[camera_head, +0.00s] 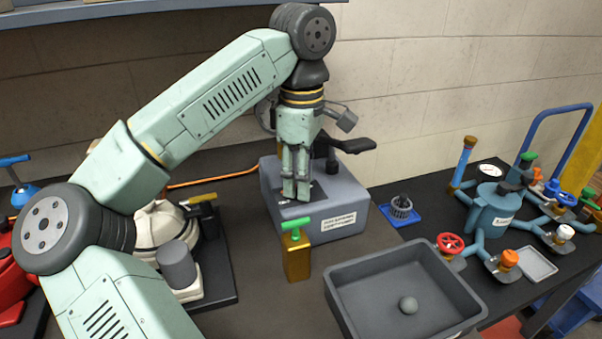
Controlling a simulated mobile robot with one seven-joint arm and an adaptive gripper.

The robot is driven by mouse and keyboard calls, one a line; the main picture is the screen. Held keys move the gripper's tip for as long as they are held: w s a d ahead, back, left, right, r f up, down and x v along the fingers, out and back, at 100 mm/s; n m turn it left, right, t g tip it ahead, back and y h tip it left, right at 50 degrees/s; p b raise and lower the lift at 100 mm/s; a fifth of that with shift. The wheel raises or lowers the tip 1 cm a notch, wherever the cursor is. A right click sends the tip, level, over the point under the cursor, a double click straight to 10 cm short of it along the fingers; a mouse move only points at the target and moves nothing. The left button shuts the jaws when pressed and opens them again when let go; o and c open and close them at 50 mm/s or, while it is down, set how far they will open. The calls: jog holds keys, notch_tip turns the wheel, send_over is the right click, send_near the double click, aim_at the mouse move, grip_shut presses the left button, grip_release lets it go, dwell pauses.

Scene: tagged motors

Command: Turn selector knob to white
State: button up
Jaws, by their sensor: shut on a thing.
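My gripper (296,194) points straight down over the top of a grey box-shaped unit (342,212) with a white label on its front. Its fingers are close together, shut on a small part at the box's top face. This appears to be the selector knob, but the fingers hide it. I cannot make out its pointer or a white mark. A black lever-like part (345,145) stands on the box, behind and right of my gripper.
A gold block with a green handle (296,252) stands in front of the box. A grey tray (350,292) holds a small ball. Left are a white rounded machine (160,226) and a grey cylinder (178,264). Right is a blue valve assembly (494,212) with coloured knobs.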

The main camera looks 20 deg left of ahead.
jog(key=shift+m, duration=0.6)
jog(key=o, duration=1.2)
jog(key=shift+c, duration=0.2)
notch_tip(320, 180, up, 12)
